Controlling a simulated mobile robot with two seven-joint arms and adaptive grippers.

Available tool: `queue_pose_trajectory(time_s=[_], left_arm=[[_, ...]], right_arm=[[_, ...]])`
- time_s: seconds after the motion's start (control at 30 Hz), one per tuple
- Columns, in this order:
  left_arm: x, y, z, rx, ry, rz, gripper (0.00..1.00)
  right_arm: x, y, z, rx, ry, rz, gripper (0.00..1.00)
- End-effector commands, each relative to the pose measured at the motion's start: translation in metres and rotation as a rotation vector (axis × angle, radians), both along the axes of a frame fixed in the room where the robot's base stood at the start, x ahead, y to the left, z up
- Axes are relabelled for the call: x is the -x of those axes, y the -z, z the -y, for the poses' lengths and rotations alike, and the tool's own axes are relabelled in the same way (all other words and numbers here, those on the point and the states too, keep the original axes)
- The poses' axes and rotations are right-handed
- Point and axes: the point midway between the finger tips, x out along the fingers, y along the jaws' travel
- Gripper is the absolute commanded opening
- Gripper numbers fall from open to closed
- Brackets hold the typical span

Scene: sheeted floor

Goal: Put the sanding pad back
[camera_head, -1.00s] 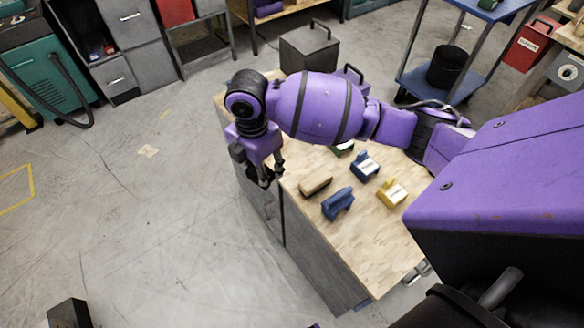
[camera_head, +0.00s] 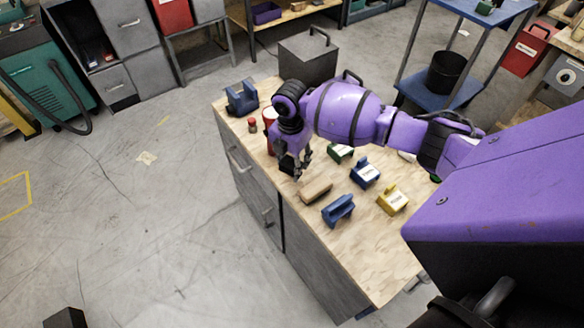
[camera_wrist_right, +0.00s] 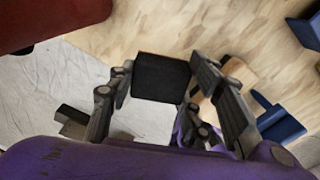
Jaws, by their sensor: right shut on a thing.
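My right gripper (camera_head: 296,168) hangs above the near-left edge of the wooden workbench top (camera_head: 345,255). In the right wrist view its fingers (camera_wrist_right: 163,80) close on a black, square-faced pad (camera_wrist_right: 160,78), which looks like the sanding pad. In the head view the held pad is hard to tell from the dark fingers. A tan block (camera_head: 316,190) lies just right of the gripper; it also shows behind a finger in the wrist view (camera_wrist_right: 240,72). Labelled blue (camera_head: 365,173), yellow (camera_head: 392,200) and green (camera_head: 340,152) holders stand farther right. My left gripper is not in view.
A blue block (camera_head: 338,209) stands near the bench's front edge. The bench's near right end is clear.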

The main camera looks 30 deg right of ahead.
Motion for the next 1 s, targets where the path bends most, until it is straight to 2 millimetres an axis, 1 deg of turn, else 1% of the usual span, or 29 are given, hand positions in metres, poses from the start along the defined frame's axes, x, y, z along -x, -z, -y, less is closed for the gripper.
queue_pose_trajectory(time_s=[0.1, 0.2, 0.3, 0.57, 0.7, 0.73, 0.87, 1.0], left_arm=[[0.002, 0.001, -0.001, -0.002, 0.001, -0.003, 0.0], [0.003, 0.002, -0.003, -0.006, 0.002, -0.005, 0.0], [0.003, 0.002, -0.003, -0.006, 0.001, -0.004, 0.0], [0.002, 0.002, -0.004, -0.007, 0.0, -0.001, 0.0], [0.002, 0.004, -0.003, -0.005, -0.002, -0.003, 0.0], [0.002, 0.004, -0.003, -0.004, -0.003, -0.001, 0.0], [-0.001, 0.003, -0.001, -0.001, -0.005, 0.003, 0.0], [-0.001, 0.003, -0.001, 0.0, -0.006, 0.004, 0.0]], right_arm=[[-0.003, 0.009, 0.007, 0.001, 0.002, -0.002, 0.22], [-0.002, 0.026, 0.005, -0.002, 0.002, -0.004, 0.22], [-0.003, 0.038, 0.007, 0.0, 0.002, -0.001, 0.22], [-0.004, 0.038, 0.007, 0.0, 0.001, 0.002, 0.22], [-0.003, 0.043, 0.006, 0.001, 0.001, 0.001, 0.22], [-0.003, 0.043, 0.006, 0.001, 0.001, 0.001, 0.47], [-0.003, 0.042, 0.006, 0.0, 0.001, 0.001, 0.64], [-0.003, 0.042, 0.006, 0.0, 0.001, 0.001, 0.65]])
